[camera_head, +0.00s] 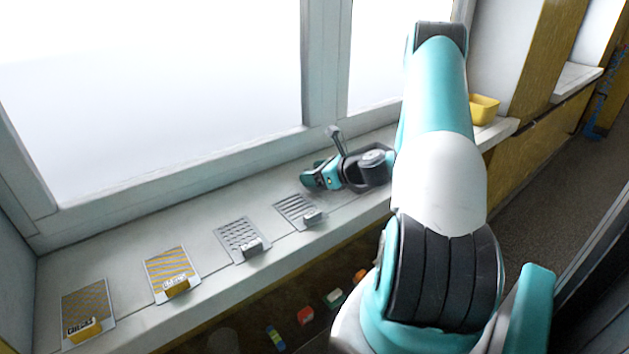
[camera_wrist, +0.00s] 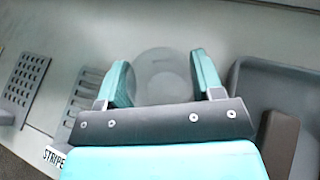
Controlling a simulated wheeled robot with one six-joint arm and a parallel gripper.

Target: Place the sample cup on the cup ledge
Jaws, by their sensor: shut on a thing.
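My gripper (camera_wrist: 163,78) has its two teal fingers on either side of a clear, round sample cup (camera_wrist: 160,62) in the wrist view and is shut on it. The cup is see-through, so its lower edge and its height above the surface are hard to tell. In the head view my gripper (camera_head: 314,180) is low over the pale window sill (camera_head: 215,215), just behind the striped plate; the cup cannot be made out there. I cannot tell which part of the sill is the cup ledge.
Patterned plates with small label blocks line the sill: a striped one (camera_head: 293,208), a perforated one (camera_head: 240,236) and two yellowish ones (camera_head: 168,268) (camera_head: 86,306). A grey tray (camera_wrist: 245,88) lies right of my gripper in the wrist view. A yellow bin (camera_head: 484,109) stands far right.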

